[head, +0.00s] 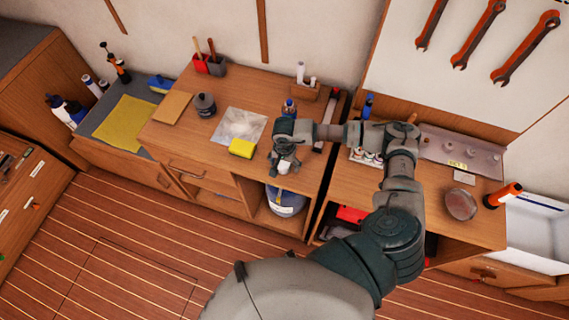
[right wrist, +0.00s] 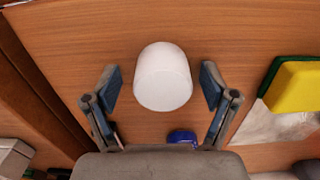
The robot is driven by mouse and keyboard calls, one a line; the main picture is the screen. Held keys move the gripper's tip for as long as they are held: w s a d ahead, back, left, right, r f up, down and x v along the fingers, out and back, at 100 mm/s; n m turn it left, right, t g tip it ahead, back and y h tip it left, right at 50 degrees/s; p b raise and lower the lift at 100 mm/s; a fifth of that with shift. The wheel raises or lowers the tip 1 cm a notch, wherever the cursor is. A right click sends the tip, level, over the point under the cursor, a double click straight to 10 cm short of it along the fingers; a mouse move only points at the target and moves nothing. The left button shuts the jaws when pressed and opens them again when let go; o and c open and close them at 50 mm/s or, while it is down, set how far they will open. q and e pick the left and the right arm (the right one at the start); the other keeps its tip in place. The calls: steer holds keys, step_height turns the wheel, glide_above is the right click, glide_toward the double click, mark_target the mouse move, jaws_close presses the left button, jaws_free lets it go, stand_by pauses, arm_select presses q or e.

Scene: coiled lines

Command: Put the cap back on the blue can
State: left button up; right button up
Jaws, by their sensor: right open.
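A white cap (right wrist: 163,77), round and smooth, stands on the wooden bench top between my right gripper's fingers in the right wrist view. In the head view the white cap (head: 284,168) shows partly under my right gripper (head: 286,162). The gripper (right wrist: 163,88) is open, with a gap between each fingertip and the cap. A blue can (head: 289,107) stands just behind the gripper in the head view, its lower part hidden by my arm. A blue thing (right wrist: 183,137), seemingly that can, shows in part at the bottom of the wrist view. My left gripper is not in view.
A yellow sponge (head: 242,148) lies left of the gripper by a silvery sheet (head: 236,124). A wooden block (head: 305,90) with white tubes stands behind the can. Another blue bottle (head: 369,105) stands on the right bench (head: 420,205). Bench top farther left is partly clear.

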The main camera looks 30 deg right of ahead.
steer(key=shift+a, duration=0.1)
steer(key=shift+a, duration=0.2)
steer(key=c, duration=0.9)
steer(key=shift+o, duration=0.2)
steer(key=shift+d+r, duration=0.1)
steer(key=shift+r, duration=0.45)
step_height(320, 180, up, 2)
steer(key=shift+d+r+b, duration=0.1)
steer(key=shift+b, duration=0.35)
steer(key=s+a+r+b, duration=0.1)
steer(key=s+a+b, duration=0.1)
steer(key=s+a, duration=0.7)
steer(key=a, duration=0.4)
steer(key=shift+s+r+b, duration=0.3)
steer(key=shift+r, duration=0.1)
